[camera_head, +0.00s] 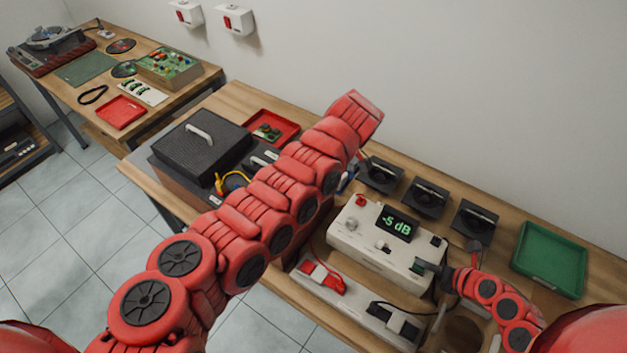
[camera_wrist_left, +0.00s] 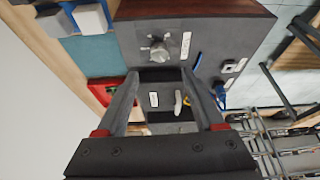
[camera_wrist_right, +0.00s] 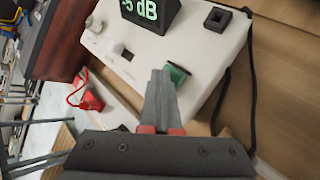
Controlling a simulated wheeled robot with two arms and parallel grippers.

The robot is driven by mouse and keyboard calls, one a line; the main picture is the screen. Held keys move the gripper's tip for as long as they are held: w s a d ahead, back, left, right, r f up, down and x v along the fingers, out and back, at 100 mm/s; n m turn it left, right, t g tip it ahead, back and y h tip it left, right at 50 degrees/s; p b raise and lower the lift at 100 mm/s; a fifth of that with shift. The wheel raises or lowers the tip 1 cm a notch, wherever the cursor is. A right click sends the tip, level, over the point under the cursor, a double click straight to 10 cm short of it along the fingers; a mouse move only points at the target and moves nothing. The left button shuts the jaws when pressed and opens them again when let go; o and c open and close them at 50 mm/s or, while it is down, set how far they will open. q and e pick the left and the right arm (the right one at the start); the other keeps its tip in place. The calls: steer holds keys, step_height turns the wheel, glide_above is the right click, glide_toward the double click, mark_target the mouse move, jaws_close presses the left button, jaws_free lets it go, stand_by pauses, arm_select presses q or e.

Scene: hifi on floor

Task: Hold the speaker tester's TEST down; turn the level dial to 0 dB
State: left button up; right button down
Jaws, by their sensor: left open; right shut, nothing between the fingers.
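The speaker tester (camera_head: 385,240) is a white box with a display (camera_head: 397,224) reading -5 dB. A green button (camera_wrist_right: 177,76) sits near its right end; its label is unreadable. My right gripper (camera_wrist_right: 162,76) is shut and empty, its fingertips at the green button; whether they press it down is unclear. A pale knob (camera_head: 351,223) shows on the tester's left part. My left gripper (camera_wrist_left: 160,76) is open and empty, facing a dark grey panel with a silver knob (camera_wrist_left: 159,50) just beyond its fingertips. My left arm hides this gripper in the head view.
Several black speaker units (camera_head: 425,197) stand behind the tester. A green tray (camera_head: 549,259) lies at right and a red tray (camera_head: 272,127) at left. A lidded black box (camera_head: 200,143) stands left of my left arm. Red and black clips with leads lie before the tester.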

arm_select(q)
steer(key=x, duration=0.8)
steer(key=shift+a+f, duration=0.1)
steer(key=shift+f, duration=0.25)
jaws_close()
